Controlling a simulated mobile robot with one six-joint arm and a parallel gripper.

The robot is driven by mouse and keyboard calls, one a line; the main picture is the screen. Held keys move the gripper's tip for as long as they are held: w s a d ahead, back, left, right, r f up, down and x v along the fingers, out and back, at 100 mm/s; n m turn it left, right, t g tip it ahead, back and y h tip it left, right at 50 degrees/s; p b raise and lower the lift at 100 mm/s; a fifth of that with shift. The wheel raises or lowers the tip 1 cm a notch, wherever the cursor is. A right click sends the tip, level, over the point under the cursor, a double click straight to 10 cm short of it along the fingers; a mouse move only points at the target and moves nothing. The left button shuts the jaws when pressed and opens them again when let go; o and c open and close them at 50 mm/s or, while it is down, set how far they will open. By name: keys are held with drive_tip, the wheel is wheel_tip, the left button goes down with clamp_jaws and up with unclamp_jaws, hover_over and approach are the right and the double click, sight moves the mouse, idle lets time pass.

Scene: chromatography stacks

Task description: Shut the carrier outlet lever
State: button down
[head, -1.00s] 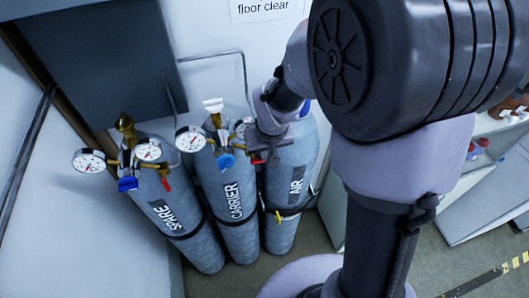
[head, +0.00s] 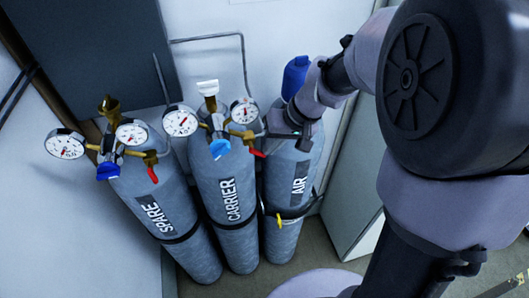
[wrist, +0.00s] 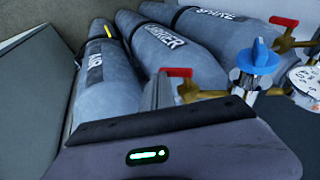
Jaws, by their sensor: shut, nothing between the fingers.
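The carrier cylinder (head: 210,180) stands in the middle of three, its name on its side. Its red outlet lever (head: 257,153) sits on the brass outlet, right of the blue knob (head: 219,148) and below the right gauge (head: 244,111). In the wrist view the lever (wrist: 178,73) is a red bar on brass, just beyond the fingers. My gripper (head: 268,140) is shut and empty, just right of the lever; its fingers also show in the wrist view (wrist: 158,88). I cannot tell whether it touches the lever.
The spare cylinder (head: 180,190) stands left, with its own red lever (head: 152,174) and gauges. The air cylinder (head: 290,225), with a blue top (head: 294,77), stands right, close behind my gripper. A thin pipe (head: 205,37) runs along the wall.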

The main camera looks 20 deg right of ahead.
drive_tip(key=y+b, duration=0.2)
drive_tip(key=b, duration=0.1)
drive_tip(key=f+m+y+b, duration=0.1)
drive_tip(key=y+b, duration=0.5)
drive_tip(key=shift+a+f+t, duration=0.1)
drive_tip(key=shift+f+t, duration=0.05)
drive_tip(key=shift+t, duration=0.25)
drive_tip(key=shift+w, duration=0.1)
